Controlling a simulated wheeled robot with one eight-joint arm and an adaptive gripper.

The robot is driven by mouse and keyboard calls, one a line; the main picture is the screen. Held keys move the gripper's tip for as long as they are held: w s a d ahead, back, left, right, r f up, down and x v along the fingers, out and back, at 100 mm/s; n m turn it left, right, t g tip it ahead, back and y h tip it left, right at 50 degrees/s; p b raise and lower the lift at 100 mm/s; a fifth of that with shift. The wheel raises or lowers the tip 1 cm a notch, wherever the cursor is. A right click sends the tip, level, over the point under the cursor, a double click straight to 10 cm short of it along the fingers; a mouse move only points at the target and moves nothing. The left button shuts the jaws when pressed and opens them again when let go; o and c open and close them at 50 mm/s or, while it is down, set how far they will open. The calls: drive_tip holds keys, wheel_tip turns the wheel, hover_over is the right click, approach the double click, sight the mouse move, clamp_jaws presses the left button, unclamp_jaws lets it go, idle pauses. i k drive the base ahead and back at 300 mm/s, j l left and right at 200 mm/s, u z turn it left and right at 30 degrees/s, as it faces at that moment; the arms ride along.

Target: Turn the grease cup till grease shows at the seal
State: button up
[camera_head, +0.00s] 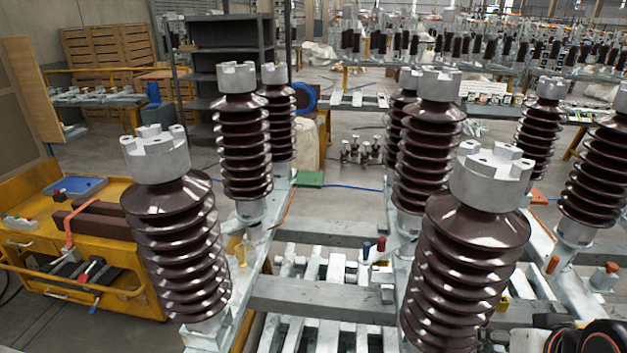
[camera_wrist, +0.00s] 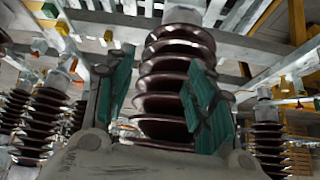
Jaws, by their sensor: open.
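I cannot single out the grease cup or its seal with certainty. In the head view, a small blue cap (camera_head: 366,250) and a red cap (camera_head: 381,244) stand on the steel frame between the insulators. An orange cap (camera_head: 552,264) sits beside the base of an insulator at the right. In the wrist view, my gripper (camera_wrist: 160,62) is open, its two green-padded fingers apart with nothing held. A brown ribbed insulator (camera_wrist: 165,95) shows behind and between the fingers. I cannot tell its distance from them. No grease can be made out.
Tall brown insulators with grey metal tops (camera_head: 490,178) (camera_head: 157,153) stand close together on the steel frame (camera_head: 320,298). A yellow tool cart (camera_head: 130,285) is at the left. A grey shelf (camera_head: 232,62) stands behind. Open floor (camera_head: 345,205) lies beyond the frame.

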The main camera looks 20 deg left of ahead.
sight(240, 249)
drive_tip(key=k+j, duration=0.25)
drive_tip(key=j+z, duration=0.1)
drive_tip(key=j, duration=0.3)
drive_tip(key=k+j, duration=0.15)
drive_tip(key=j, duration=0.25)
drive_tip(key=j+z, duration=0.15)
drive_tip(key=j, duration=0.25)
drive_tip(key=k+j, duration=0.15)
drive_tip(key=j, duration=0.25)
drive_tip(key=k+j+z, duration=0.15)
drive_tip(key=j, duration=0.25)
drive_tip(key=k+j+z, duration=0.1)
drive_tip(key=j, duration=0.3)
drive_tip(key=k+j, duration=0.1)
drive_tip(key=j, duration=0.3)
drive_tip(key=i+j+z, duration=0.1)
drive_tip(key=j, duration=0.35)
drive_tip(key=i+j+z, duration=0.1)
drive_tip(key=j, duration=0.3)
drive_tip(key=i+j+z, duration=0.1)
drive_tip(key=j, duration=0.4)
drive_tip(key=i+j+z, duration=0.1)
drive_tip(key=j, duration=0.35)
drive_tip(key=i+j+z, duration=0.1)
drive_tip(key=j, duration=0.35)
drive_tip(key=i, duration=0.25)
